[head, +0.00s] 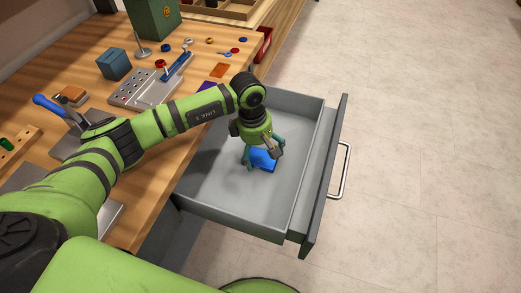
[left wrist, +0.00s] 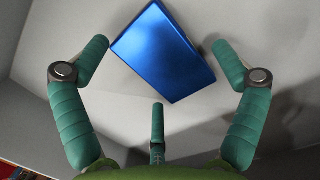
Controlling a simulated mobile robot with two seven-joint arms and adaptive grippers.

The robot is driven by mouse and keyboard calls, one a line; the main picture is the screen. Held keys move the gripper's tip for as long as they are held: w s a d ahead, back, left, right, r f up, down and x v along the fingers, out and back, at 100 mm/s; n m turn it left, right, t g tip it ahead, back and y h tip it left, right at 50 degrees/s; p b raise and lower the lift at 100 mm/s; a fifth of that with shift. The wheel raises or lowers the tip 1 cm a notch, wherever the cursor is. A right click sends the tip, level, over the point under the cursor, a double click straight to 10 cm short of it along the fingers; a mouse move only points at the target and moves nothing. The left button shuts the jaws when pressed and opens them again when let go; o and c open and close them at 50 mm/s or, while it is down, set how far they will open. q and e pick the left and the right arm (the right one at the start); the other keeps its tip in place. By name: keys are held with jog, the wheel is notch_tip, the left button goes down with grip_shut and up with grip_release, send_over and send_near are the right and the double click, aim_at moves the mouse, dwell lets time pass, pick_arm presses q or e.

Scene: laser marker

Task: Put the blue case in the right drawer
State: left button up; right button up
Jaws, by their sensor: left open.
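The blue case (head: 263,160) is inside the open grey drawer (head: 210,180). In the left wrist view the blue case (left wrist: 165,52) lies tilted in the picture against the drawer's pale floor. My left gripper (head: 264,158) is down inside the drawer, over the case. In the left wrist view my left gripper (left wrist: 158,75) has its green fingers spread, with gaps between the side fingers and the case. It is open. Part of the case is hidden by the gripper in the head view. My right gripper is not in view.
The drawer's front panel and handle (head: 342,170) stick out to the right over clear floor. The wooden workbench (head: 150,200) at left holds a blue cube (head: 114,64), a metal plate fixture (head: 150,88), a green box (head: 153,20) and small coloured parts.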

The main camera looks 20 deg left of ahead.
aim_at(255, 154)
pick_arm(q)
jog(key=shift+r, duration=0.4)
notch_tip(255, 154, up, 12)
jog(key=a+b, duration=0.1)
jog(key=shift+a+f, duration=0.25)
jog(key=shift+a, duration=0.05)
jog(key=shift+r, duration=0.1)
